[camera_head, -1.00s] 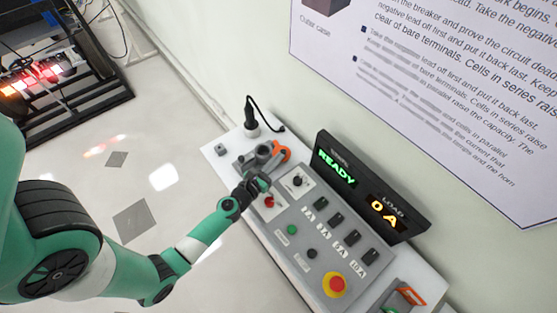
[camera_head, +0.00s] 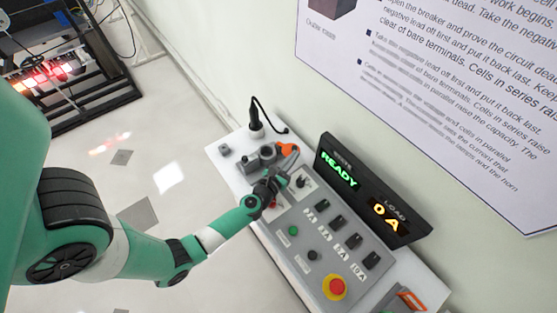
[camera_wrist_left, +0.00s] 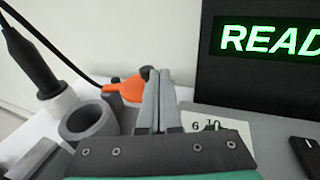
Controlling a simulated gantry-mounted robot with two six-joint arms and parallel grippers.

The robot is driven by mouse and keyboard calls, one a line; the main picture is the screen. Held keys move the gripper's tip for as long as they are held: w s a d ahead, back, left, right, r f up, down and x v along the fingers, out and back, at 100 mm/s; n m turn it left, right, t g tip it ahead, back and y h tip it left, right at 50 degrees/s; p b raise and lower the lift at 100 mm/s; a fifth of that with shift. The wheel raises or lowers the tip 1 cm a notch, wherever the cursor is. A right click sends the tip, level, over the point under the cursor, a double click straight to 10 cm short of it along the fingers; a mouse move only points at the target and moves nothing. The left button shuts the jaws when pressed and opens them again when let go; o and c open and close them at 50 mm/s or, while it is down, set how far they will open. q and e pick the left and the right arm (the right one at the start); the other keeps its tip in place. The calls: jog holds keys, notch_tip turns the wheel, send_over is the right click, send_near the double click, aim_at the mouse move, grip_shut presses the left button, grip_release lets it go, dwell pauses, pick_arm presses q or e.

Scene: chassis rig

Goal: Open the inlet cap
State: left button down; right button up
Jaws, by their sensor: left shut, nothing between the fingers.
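The inlet is a short grey ring (camera_head: 268,151) on the far left end of the console. In the left wrist view the inlet ring (camera_wrist_left: 88,122) shows an open dark mouth. The orange cap (camera_head: 288,149) is beside it on the right, off the mouth. In the left wrist view the orange cap (camera_wrist_left: 127,88) is partly hidden behind a grey post and my fingers. My left gripper (camera_head: 280,170) is shut and empty, just in front of the cap. In the wrist view its fingertips (camera_wrist_left: 159,74) overlap the cap's right end; I cannot tell whether they touch. My right gripper is not in view.
A black plug (camera_head: 254,118) with a cable stands in a white holder behind the inlet. The display (camera_head: 372,190) reads READY and 0 A. Switches and a red stop button (camera_head: 337,287) lie nearer on the console. The wall is close behind.

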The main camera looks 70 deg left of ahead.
pick_arm(q)
jog(key=shift+w, duration=0.2)
dwell(0.5)
jog(key=s+d, duration=0.2)
jog(key=d, duration=0.2)
jog(key=s+d+r+p, duration=0.1)
jog(key=d, duration=0.3)
jog(key=s+d, duration=0.2)
jog(key=d, duration=0.2)
jog(key=shift+s+d+r, duration=0.3)
jog(key=shift+s, duration=0.05)
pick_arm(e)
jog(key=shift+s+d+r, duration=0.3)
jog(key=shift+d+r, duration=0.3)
